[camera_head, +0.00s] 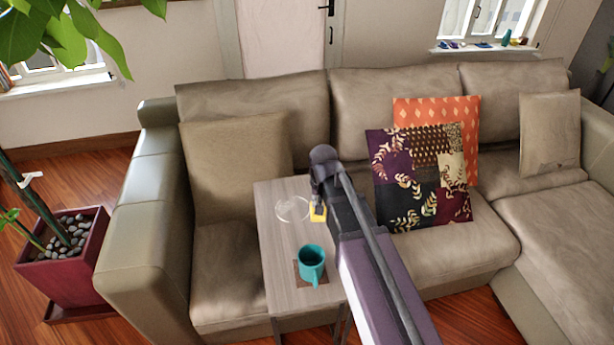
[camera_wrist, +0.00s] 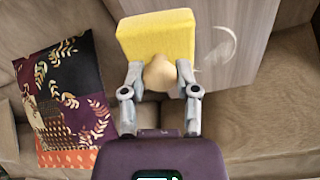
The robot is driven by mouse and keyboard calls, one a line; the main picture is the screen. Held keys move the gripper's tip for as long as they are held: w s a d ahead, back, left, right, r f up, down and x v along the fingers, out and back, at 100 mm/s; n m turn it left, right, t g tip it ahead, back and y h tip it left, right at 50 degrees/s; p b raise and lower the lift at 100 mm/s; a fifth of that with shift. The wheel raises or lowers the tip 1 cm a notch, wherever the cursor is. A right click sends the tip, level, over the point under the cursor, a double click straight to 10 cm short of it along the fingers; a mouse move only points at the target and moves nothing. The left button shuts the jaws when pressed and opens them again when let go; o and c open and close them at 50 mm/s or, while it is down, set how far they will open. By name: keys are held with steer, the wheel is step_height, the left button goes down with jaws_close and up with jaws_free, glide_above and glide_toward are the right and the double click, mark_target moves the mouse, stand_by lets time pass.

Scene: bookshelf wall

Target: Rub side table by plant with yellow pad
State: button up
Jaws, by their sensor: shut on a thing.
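The yellow pad (camera_wrist: 157,35) is a block with a rounded tan knob (camera_wrist: 159,74). My gripper (camera_wrist: 159,80) is shut on the knob in the wrist view. In the head view the pad (camera_head: 318,211) shows small under my gripper (camera_head: 318,196), over the right side of the side table (camera_head: 272,232). I cannot tell whether the pad touches the tabletop. The side table has a grey wood top. A pale ring-shaped mark (camera_head: 292,209) lies on it, left of the pad. The mark also shows in the wrist view (camera_wrist: 219,50), right of the pad.
A teal mug (camera_head: 311,262) stands on a brown coaster (camera_head: 298,274) near the table's front. A beige sofa (camera_head: 230,90) surrounds the table's back and sides. Patterned cushions (camera_head: 412,180) lie to the right. A potted plant (camera_head: 70,255) stands left of the sofa.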

steer(key=shift+w+d, duration=0.1)
steer(key=shift+w+f, duration=0.1)
steer(key=shift+w, duration=0.2)
steer(key=w+a+f+n+b, duration=0.1)
steer(key=w+a+f+b, duration=0.1)
steer(key=w, duration=0.5)
steer(key=w+a+f+n+b, duration=0.1)
steer(key=w+a+n+b, duration=0.1)
steer(key=w, duration=0.5)
steer(key=shift+w+a+f, duration=0.35)
steer(key=shift+a+f, duration=0.05)
steer(key=shift+a, duration=0.25)
